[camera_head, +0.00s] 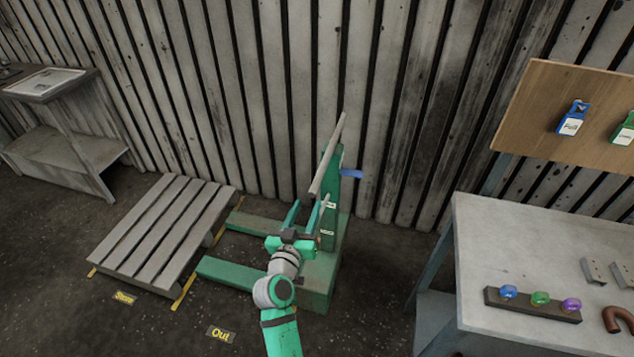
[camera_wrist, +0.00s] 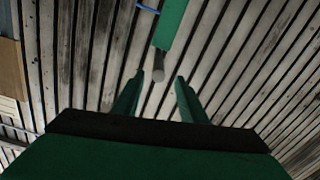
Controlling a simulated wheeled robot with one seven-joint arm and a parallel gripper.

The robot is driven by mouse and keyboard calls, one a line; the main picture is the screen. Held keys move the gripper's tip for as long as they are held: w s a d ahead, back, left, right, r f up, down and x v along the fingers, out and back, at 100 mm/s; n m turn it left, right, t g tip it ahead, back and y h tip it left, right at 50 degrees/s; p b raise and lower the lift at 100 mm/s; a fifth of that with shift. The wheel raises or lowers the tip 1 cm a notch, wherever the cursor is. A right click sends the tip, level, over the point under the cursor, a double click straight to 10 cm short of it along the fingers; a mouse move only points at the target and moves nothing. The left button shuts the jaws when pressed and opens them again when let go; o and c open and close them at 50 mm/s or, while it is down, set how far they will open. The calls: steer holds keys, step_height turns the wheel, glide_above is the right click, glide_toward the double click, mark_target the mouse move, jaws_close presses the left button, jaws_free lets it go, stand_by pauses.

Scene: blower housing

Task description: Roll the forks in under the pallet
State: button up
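The slatted grey pallet (camera_head: 165,228) lies on the floor at the left. The green fork truck (camera_head: 321,275) stands right of it, its two forks (camera_head: 238,272) pointing left at the pallet's right side. The fork tips look close to that side; I cannot tell whether the far one is under it. A grey bar handle (camera_head: 329,155) slants up from the truck. My gripper (camera_head: 309,203) is open just below the bar's lower end. In the wrist view the grey bar end (camera_wrist: 158,70) shows ahead of and between the fingertips, and no grip on it shows.
Yellow floor marks and a "Store" label (camera_head: 124,297) edge the pallet; an "Out" label (camera_head: 221,334) lies nearer. A blue lever (camera_head: 351,174) sticks out of the truck. A workbench (camera_head: 500,255) stands right, a shelf table (camera_head: 62,140) left, the slatted wall behind.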

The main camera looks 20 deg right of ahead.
mark_target(317, 182)
steer(key=shift+w+d+r, duration=0.3)
steer(key=shift+w+d, duration=0.1)
steer(key=shift+w, duration=0.1)
steer(key=x, duration=1)
jaws_close()
steer(key=shift+s+f, duration=0.1)
stand_by(0.8)
